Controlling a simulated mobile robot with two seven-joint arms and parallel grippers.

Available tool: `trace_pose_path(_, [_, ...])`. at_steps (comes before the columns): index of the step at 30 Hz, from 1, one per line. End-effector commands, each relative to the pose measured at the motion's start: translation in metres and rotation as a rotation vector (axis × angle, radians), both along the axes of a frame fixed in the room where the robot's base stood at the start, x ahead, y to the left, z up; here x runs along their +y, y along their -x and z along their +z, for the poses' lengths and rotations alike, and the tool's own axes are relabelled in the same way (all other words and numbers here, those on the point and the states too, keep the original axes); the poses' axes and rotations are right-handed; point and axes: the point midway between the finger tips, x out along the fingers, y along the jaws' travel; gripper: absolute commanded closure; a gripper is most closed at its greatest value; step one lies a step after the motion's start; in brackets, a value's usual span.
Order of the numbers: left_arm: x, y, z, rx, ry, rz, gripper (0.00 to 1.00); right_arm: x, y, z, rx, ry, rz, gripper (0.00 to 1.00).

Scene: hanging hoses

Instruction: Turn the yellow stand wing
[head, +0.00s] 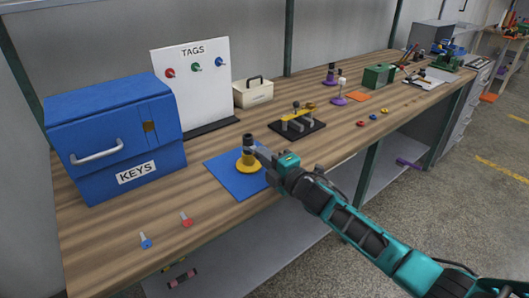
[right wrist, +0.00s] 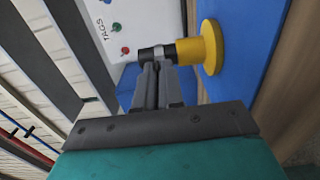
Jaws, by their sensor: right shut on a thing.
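The yellow stand (head: 250,165) is upright on a blue mat (head: 228,180) near the front of the bench. A dark post with a pale band (head: 248,145) rises from its round yellow base. My right gripper (head: 262,153) reaches it from the right. In the right wrist view the yellow base (right wrist: 211,46) is at the upper right, and the fingers (right wrist: 158,66) are shut on the dark upper part near the pale band. The fingers hide any wing there, so I cannot tell its angle. My left gripper is not in view.
A blue KEYS box (head: 115,135) stands to the left, with a white TAGS board (head: 190,85) behind. A black tray with yellow-topped blocks (head: 298,122) sits behind and right of the mat. Blue (head: 145,241) and red (head: 186,219) tags lie at the front left.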

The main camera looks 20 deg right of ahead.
Motion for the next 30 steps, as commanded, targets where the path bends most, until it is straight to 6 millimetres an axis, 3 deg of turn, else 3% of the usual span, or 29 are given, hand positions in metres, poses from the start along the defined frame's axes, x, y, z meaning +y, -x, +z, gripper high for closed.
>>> trace_pose_path(12, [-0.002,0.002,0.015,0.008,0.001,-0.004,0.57,0.0,0.0,0.0,0.11,-0.306,-0.001,1.0])
trace_pose_path(30, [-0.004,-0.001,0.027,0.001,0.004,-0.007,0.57,0.001,0.0,-0.001,0.193,-0.534,0.0,1.0])
